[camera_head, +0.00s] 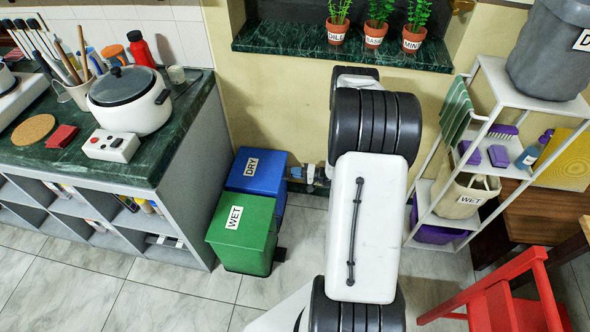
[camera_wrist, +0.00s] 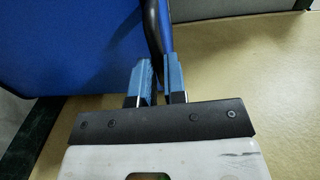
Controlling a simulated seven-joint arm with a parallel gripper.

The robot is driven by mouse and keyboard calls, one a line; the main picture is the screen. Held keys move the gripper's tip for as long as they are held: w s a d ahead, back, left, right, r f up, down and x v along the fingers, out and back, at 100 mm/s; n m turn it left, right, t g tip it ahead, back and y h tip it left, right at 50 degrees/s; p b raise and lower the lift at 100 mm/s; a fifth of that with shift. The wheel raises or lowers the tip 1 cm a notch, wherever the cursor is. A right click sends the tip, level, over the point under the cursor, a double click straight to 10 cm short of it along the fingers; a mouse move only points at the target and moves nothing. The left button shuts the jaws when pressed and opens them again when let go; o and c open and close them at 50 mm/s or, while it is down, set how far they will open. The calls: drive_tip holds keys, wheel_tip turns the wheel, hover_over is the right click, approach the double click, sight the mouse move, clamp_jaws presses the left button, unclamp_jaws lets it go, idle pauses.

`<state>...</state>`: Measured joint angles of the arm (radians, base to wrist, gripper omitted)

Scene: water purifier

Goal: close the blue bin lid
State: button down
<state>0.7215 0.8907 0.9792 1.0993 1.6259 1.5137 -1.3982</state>
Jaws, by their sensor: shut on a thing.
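The blue bin (camera_head: 272,180), labelled DRY, stands on the floor against the wall, behind the green bin. Its labelled blue lid (camera_head: 240,180) shows from above; I cannot tell how far it is raised. My gripper (camera_head: 302,174) is low at the right side of the blue bin, partly hidden by my arm. In the wrist view my gripper (camera_wrist: 157,75) has its two blue fingers close together around a dark narrow strip (camera_wrist: 154,30). The strip runs along the edge of a large blue surface (camera_wrist: 70,45) of the bin. Which part the strip belongs to is unclear.
The green bin (camera_head: 245,235), labelled WET, stands in front of the blue one, with a dark pedal at its right. The counter (camera_head: 180,140) is close on the left. A white shelf rack (camera_head: 490,118) and a red chair (camera_head: 505,300) stand to the right.

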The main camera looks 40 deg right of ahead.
drive_tip(key=shift+f, duration=0.8)
drive_tip(key=c, duration=1.2)
unclamp_jaws()
drive_tip(key=shift+a, duration=0.1)
drive_tip(key=shift+o, duration=0.2)
drive_tip(key=shift+s+d+r, duration=0.1)
drive_tip(key=shift+d, duration=0.1)
drive_tip(key=v, duration=0.7)
drive_tip(key=shift+s, duration=0.25)
drive_tip(key=shift+d, duration=0.15)
